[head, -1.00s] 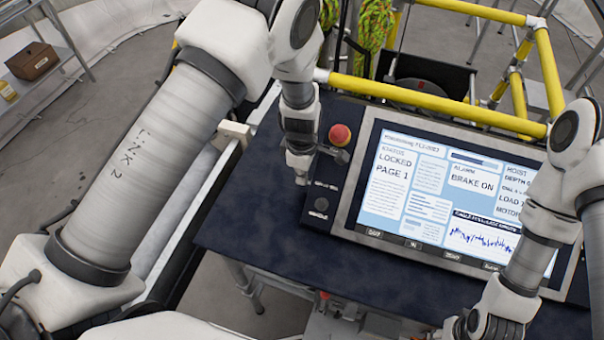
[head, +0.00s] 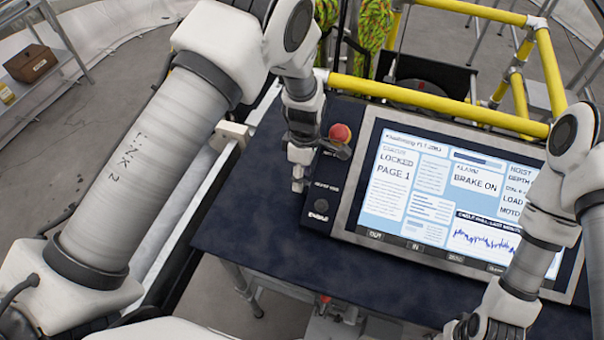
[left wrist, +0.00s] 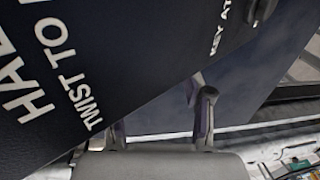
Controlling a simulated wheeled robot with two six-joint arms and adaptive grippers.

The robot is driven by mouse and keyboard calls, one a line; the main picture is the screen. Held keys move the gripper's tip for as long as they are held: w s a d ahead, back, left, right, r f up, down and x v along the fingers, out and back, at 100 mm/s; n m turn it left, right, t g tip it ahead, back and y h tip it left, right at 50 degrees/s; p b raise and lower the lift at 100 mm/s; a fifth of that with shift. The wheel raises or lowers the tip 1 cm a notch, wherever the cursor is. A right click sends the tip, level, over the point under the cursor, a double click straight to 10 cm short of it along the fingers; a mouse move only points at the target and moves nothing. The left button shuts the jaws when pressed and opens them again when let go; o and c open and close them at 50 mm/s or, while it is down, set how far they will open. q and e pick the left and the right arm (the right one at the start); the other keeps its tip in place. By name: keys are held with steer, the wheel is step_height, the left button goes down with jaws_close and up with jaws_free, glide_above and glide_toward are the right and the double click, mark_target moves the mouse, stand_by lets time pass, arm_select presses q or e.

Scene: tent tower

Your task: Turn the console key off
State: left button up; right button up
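The console (head: 225,225) is a dark slab with a lit screen (head: 425,185) reading "LOCKED" and "BRAKE ON". My left gripper (head: 298,184) points down over the console's left part, beside the narrow control strip. In the left wrist view its fingers (left wrist: 162,120) stand apart with nothing between them. A small grey part (left wrist: 262,10), perhaps the key, is cut by the top edge there, beside lettering starting "KEY AT". It lies apart from the fingers. I cannot make out the key surely in the head view. My right gripper (head: 478,328) is low at the right, its fingertips mostly hidden.
A red mushroom button (head: 340,133) stands on the control strip, close to my left gripper. A round button marked "ENABLE" (head: 321,206) is below it. Yellow rails (head: 430,105) run behind the console. A brown box (head: 31,63) sits on a shelf at far left.

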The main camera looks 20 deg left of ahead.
arm_select(q)
step_height(320, 180, up, 12)
steer(key=w, duration=0.1)
steer(key=shift+w, duration=0.3)
steer(key=shift+f, duration=0.1)
steer(key=shift+c, duration=0.4)
